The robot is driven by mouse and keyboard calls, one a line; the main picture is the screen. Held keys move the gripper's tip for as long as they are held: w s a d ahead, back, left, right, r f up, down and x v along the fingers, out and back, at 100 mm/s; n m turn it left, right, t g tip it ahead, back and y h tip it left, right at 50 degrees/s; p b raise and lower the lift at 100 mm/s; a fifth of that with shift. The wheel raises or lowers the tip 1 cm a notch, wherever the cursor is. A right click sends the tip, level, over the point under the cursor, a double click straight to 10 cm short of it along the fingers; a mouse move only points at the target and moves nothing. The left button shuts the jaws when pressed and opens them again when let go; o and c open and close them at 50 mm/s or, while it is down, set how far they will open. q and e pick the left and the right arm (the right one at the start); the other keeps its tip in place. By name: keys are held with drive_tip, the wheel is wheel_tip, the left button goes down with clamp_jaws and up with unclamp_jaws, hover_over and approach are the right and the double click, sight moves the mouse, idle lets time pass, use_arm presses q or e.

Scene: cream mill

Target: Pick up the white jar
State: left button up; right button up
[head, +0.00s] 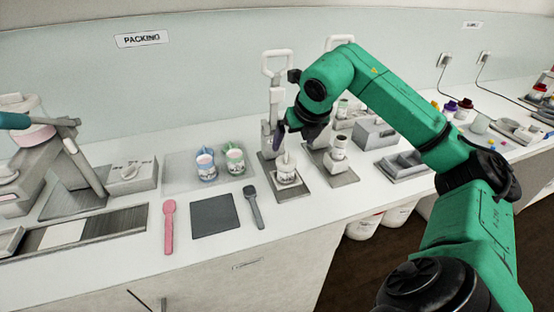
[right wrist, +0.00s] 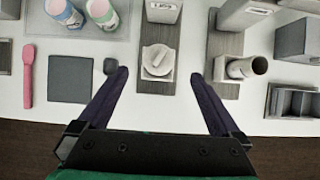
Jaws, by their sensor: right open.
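A white jar (head: 287,173) with a dark print on its side stands upright on a grey plate (head: 268,163) at the foot of a press-like stand. My right gripper (head: 300,131) is open and above the jar in the head view. In the right wrist view its two dark fingers (right wrist: 160,76) are spread wide, with the jar ahead between their lines and touching neither. My left gripper is not in view.
A second stand with a container (head: 338,147) is close on the right. A blue cup (head: 206,165) and a green cup (head: 235,160) stand on a mat to the left. A dark square pad (head: 214,216), a pink spatula (head: 169,226) and a grey spatula (head: 254,206) lie in front.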

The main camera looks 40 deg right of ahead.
sight(288, 162)
drive_tip(key=f+p, duration=0.1)
drive_tip(key=f, duration=0.2)
drive_tip(key=w+f+p, duration=0.1)
drive_tip(key=f, duration=0.2)
drive_tip(key=shift+w+d, duration=0.2)
drive_tip(key=p+x, duration=0.3)
drive_tip(key=x, duration=0.2)
drive_tip(key=shift+w+f, duration=0.25)
drive_tip(key=shift+f, duration=0.3)
drive_tip(key=shift+d, duration=0.1)
drive_tip(key=shift+c, duration=0.9)
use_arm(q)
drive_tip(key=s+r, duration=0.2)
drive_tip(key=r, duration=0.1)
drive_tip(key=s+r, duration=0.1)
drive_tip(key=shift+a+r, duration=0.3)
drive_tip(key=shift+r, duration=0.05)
use_arm(e)
drive_tip(key=c, duration=0.7)
